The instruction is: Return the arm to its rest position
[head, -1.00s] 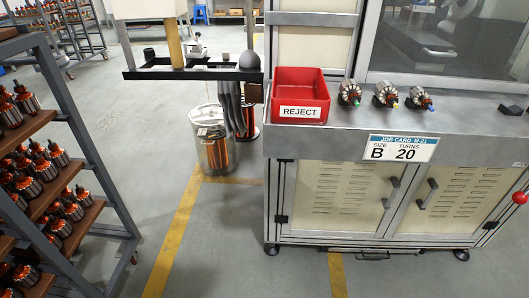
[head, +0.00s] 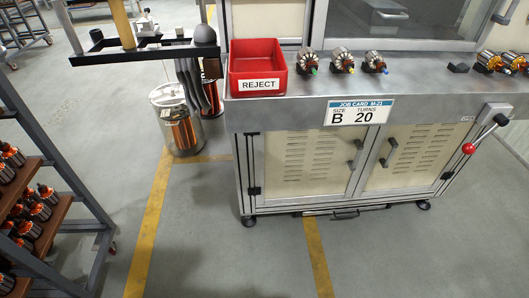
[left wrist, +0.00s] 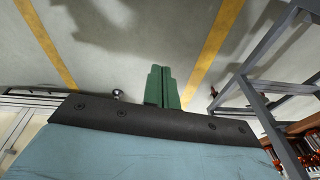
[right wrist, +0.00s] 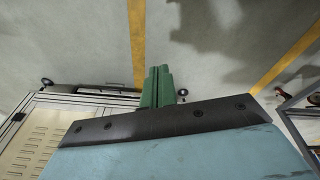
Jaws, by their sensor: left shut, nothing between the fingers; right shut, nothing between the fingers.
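My left gripper (left wrist: 161,87) shows in the left wrist view as two green fingers pressed together, with nothing between them. Bare grey floor with yellow lines lies beyond it. My right gripper (right wrist: 158,86) shows in the right wrist view, its green fingers also together and empty, over the floor near the machine cabinet (right wrist: 50,125). Neither arm nor gripper appears in the head view. Both grippers are apart from any object.
The cabinet bench (head: 300,105) holds a red REJECT bin (head: 258,68) and several armatures (head: 342,60). A lever with a red knob (head: 468,148) sticks out at right. A rack of armatures (head: 75,190) stands left, also in the left wrist view (left wrist: 262,105).

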